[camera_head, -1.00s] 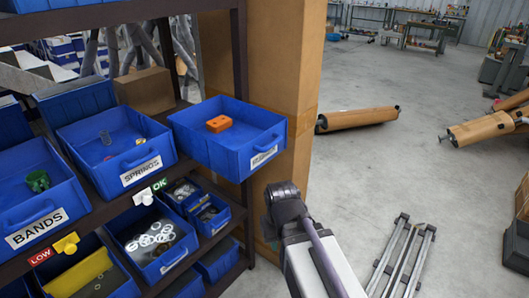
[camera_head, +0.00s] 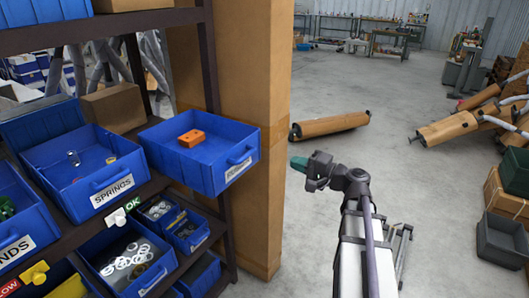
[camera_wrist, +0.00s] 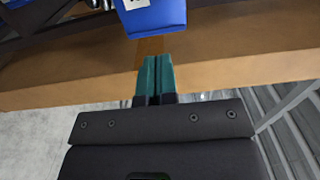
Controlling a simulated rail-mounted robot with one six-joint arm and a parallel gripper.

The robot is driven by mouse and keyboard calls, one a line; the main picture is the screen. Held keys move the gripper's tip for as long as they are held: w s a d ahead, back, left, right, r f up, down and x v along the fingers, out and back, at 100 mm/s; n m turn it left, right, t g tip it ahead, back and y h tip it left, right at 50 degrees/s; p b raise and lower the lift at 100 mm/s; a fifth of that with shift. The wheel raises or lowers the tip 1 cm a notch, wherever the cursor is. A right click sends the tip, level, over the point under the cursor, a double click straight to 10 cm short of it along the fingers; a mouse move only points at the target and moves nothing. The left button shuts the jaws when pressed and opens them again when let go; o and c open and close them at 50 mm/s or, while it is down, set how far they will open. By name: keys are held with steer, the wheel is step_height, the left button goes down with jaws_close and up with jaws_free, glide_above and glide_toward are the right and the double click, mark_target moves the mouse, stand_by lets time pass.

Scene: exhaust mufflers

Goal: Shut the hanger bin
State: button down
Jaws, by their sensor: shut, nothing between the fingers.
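The hanger bin (camera_head: 180,165) is a blue open-topped bin at the right end of the middle shelf in the head view. It juts out past its neighbours, and an orange block (camera_head: 192,138) lies inside. Its label is seen at a steep angle and hard to read. My gripper (camera_head: 297,163) is to the right of the bin, apart from it, with its teal fingertips pointing left. In the wrist view the fingers (camera_wrist: 158,70) are shut together and empty. The blue bin (camera_wrist: 153,22) shows beyond them at the top edge.
A springs bin (camera_head: 75,180) stands left of the hanger bin, with smaller bins below. A tall cardboard box (camera_head: 255,80) stands behind, right of the dark rack post (camera_head: 209,60). Open floor (camera_head: 345,95) lies to the right, with wrapped mufflers (camera_head: 330,125) on it.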

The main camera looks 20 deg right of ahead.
steer(key=x, duration=1.4)
steer(key=shift+a+f, duration=0.1)
